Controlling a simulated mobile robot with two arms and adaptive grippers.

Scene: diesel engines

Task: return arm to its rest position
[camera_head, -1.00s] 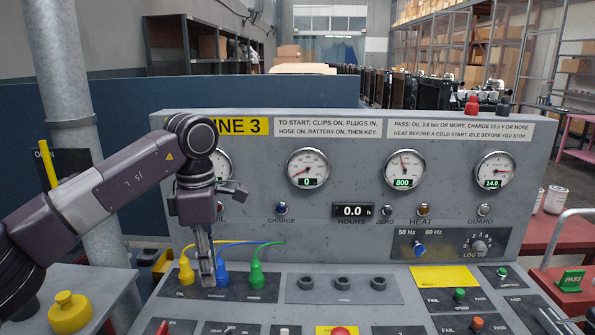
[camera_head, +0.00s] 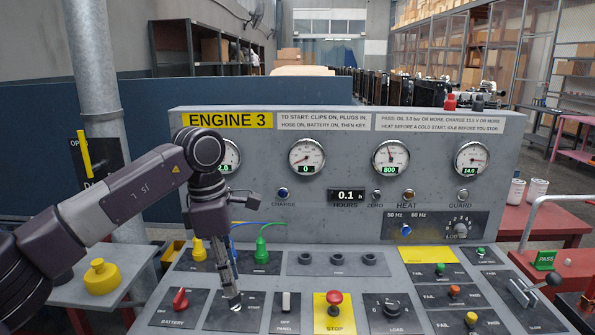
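My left arm (camera_head: 130,200) comes in from the left, bent at a dark joint. Its gripper (camera_head: 236,300) points down at the console, its tips over the small dark panel between the red battery switch (camera_head: 180,299) and the white panel switch (camera_head: 286,303). The fingers look close together, but I cannot tell whether they are shut or hold a small part there. My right gripper is not in view.
The grey engine console (camera_head: 330,222) fills the middle. A red stop button (camera_head: 334,299) and a load knob (camera_head: 391,307) stand right of the gripper. A side table with a yellow object (camera_head: 102,277) and a grey pole (camera_head: 103,90) are at the left.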

